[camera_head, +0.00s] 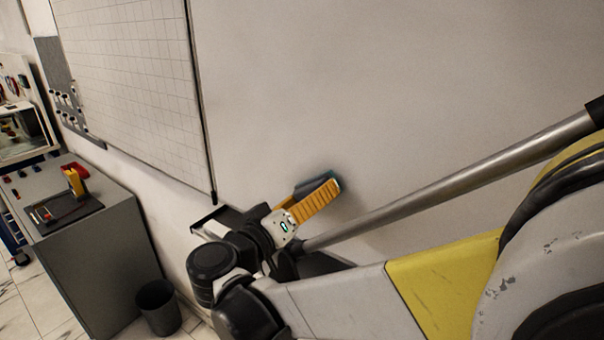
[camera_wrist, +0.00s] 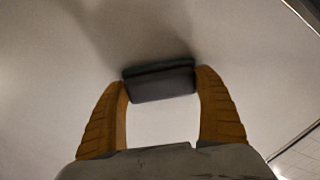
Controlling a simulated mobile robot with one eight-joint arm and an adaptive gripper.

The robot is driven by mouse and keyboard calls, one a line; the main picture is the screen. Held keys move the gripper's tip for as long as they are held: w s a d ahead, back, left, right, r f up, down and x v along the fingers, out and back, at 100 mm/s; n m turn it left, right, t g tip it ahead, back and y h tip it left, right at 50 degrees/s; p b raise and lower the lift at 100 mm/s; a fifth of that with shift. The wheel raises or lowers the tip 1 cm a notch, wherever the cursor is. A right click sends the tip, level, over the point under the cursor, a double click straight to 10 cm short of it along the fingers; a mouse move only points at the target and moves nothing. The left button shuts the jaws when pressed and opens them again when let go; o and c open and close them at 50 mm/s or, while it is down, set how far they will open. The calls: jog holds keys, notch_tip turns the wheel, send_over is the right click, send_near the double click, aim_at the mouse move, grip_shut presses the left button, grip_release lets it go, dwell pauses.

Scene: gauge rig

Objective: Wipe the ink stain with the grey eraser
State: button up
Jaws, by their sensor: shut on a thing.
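My gripper (camera_head: 318,196), with orange ribbed fingers, is shut on the grey eraser in front of the plain pale wall. In the wrist view the eraser (camera_wrist: 160,87) lies crosswise between the two fingertips, with a dark teal layer on its far side. In the head view only a dark bluish edge of the eraser (camera_head: 331,178) shows past the fingers. It is close to the wall; I cannot tell whether it touches. I make out no clear ink stain in either view. The dark patches on the wall near the eraser look like shadow.
A gridded whiteboard (camera_head: 135,75) hangs on the wall at left, with a small dark ledge (camera_head: 219,222) below its right corner. A grey cabinet (camera_head: 95,250) with tools on top and a dark bin (camera_head: 159,306) stand at lower left. The wall right of the board is bare.

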aim_at(371, 203)
jog(key=shift+r+p, duration=0.3)
jog(key=shift+r, duration=0.1)
jog(key=shift+s+d+p, duration=0.15)
jog(key=shift+s+d, duration=1)
jog(key=shift+d, duration=0.35)
jog(key=shift+s+d+p, duration=0.1)
jog(key=shift+s+d, duration=1.1)
jog(key=shift+d, duration=0.3)
jog(key=shift+s+d+p, duration=0.15)
jog(key=shift+s+d, duration=1)
jog(key=shift+d, duration=0.35)
jog(key=shift+w+a+b, duration=0.4)
jog(key=shift+w+a, duration=0.75)
jog(key=shift+a, duration=0.35)
jog(key=shift+w+a+b, duration=0.35)
jog(key=shift+w+a, duration=0.85)
jog(key=shift+a, duration=0.35)
jog(key=shift+w+a+b, duration=0.4)
jog(key=shift+w+a, duration=0.75)
jog(key=shift+a, duration=0.35)
jog(key=v, duration=0.6)
jog(key=shift+s, duration=0.1)
jog(key=shift+v, duration=1.45)
